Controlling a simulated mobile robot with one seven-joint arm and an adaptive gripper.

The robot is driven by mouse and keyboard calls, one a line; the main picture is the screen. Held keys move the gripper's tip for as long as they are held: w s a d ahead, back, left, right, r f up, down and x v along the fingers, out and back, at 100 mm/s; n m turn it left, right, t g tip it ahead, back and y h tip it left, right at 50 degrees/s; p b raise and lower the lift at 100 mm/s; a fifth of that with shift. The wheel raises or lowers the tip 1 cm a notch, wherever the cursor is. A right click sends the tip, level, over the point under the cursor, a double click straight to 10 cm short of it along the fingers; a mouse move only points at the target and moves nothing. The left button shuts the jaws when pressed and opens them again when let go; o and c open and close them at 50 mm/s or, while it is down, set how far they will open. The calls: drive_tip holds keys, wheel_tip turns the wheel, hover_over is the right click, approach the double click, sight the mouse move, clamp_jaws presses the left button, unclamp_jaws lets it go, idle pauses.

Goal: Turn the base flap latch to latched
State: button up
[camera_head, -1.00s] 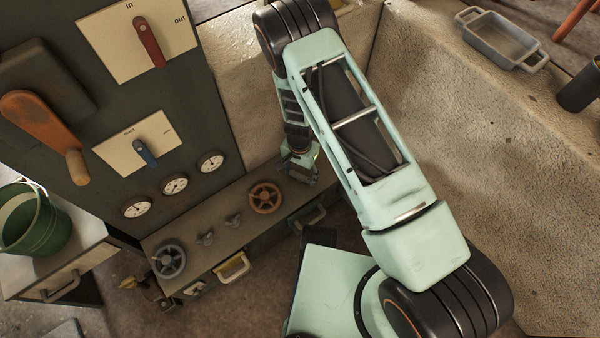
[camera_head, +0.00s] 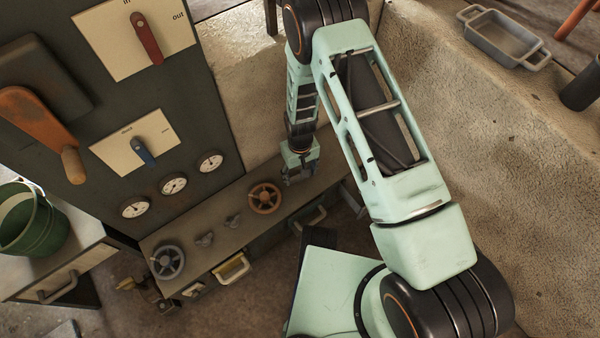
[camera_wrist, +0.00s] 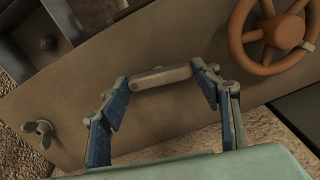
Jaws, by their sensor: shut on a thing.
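In the wrist view, a short pale brown bar, which looks like the base flap latch (camera_wrist: 160,77), lies between the fingertips of my gripper (camera_wrist: 162,82). The blue-padded fingers touch its two ends, one on each side. The bar lies nearly crosswise in this view, its right end slightly higher. In the head view my gripper (camera_head: 299,175) is low over the right end of the panel's base ledge (camera_head: 190,222). The latch is hidden there behind the gripper.
An orange handwheel (camera_head: 265,197) is close beside my gripper; it also shows in the wrist view (camera_wrist: 268,35). A wing nut (camera_wrist: 40,132) is at the wrist view's left. A grey handwheel (camera_head: 167,261) is farther left. A pale trough wall (camera_head: 480,150) stands right of my arm.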

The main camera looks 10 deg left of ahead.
drive_tip(key=shift+n, duration=1.1)
drive_tip(key=o, duration=1.2)
drive_tip(key=shift+c, duration=0.2)
wheel_tip(320, 180, up, 12)
